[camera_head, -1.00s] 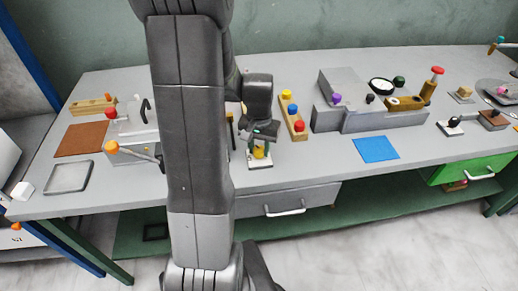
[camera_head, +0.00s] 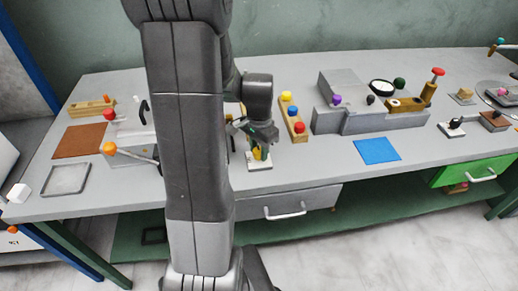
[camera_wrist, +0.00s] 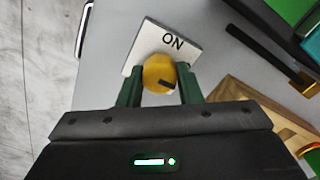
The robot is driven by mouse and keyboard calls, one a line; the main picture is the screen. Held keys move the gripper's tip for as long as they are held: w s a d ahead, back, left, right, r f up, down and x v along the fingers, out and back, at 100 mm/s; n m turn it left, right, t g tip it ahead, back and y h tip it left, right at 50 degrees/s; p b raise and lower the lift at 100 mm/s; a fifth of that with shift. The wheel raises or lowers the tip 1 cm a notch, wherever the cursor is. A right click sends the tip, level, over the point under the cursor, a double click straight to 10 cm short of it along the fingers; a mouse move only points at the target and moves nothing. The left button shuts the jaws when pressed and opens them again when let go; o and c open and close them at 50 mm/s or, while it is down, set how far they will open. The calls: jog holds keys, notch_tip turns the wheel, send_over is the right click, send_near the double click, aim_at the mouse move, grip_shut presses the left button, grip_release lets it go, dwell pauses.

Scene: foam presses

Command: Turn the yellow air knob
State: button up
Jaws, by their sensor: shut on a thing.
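The yellow air knob (camera_wrist: 158,74) is a round knob with a dark mark, on a white plate (camera_wrist: 186,46) that reads "ON". In the head view the knob (camera_head: 257,153) is partly hidden by my gripper (camera_head: 262,142), which is above it. In the wrist view my gripper (camera_wrist: 160,88) has its two green fingers on either side of the knob, shut on it. The white plate (camera_head: 260,166) lies on the grey bench, near its front edge.
Right of the knob is a wooden block (camera_head: 294,118) with yellow, blue and red buttons. A grey stepped machine (camera_head: 345,108) stands further right. A blue mat (camera_head: 377,150) lies in front of it. An orange-knobbed lever (camera_head: 110,148) is at left.

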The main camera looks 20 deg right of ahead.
aim_at(259, 150)
dwell(0.3)
jog(key=o, duration=1)
notch_tip(259, 150, up, 14)
jog(key=shift+f, duration=0.1)
notch_tip(259, 150, down, 14)
jog(key=shift+r, duration=0.1)
dwell(0.6)
